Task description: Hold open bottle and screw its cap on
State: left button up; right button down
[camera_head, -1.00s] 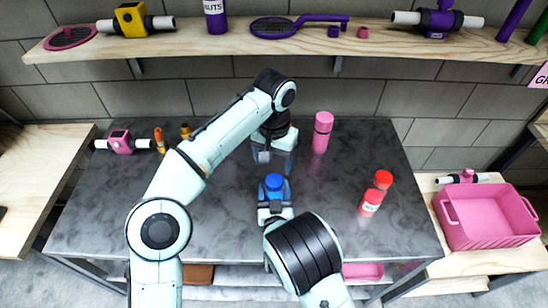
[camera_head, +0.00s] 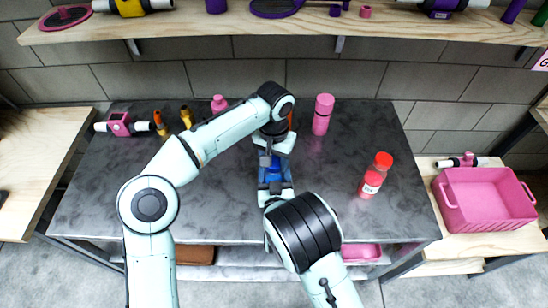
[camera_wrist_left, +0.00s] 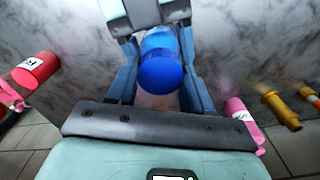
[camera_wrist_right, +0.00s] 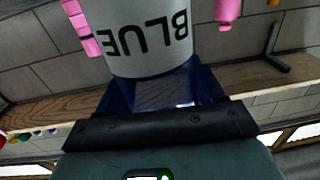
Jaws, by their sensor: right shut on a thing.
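A bottle with a white label reading "BLUE" (camera_wrist_right: 145,35) fills the top of the right wrist view. My right gripper (camera_wrist_right: 163,85) is shut on it and holds it above the dark table. A blue cap (camera_wrist_left: 160,78) is at the top of the bottle in the left wrist view; how far it is seated I cannot tell. My left gripper (camera_wrist_left: 158,70) has a finger on each side of the cap, with a narrow gap showing, so it looks open. In the head view the left gripper (camera_head: 272,168) hides most of the bottle and cap.
A pink bottle (camera_head: 322,115) and a red bottle (camera_head: 372,180) stand to the right on the table. A pink crate (camera_head: 485,212) is on the right bench.

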pick_arm(q)
jog(key=c, duration=0.4)
jog(key=shift+m, duration=0.9)
jog(key=o, duration=1.2)
jog(key=shift+r, duration=0.15)
notch_tip(320, 180, up, 12)
jog(key=shift+f, duration=0.1)
pick_arm(e)
jog(key=shift+c, duration=0.3)
grip_release()
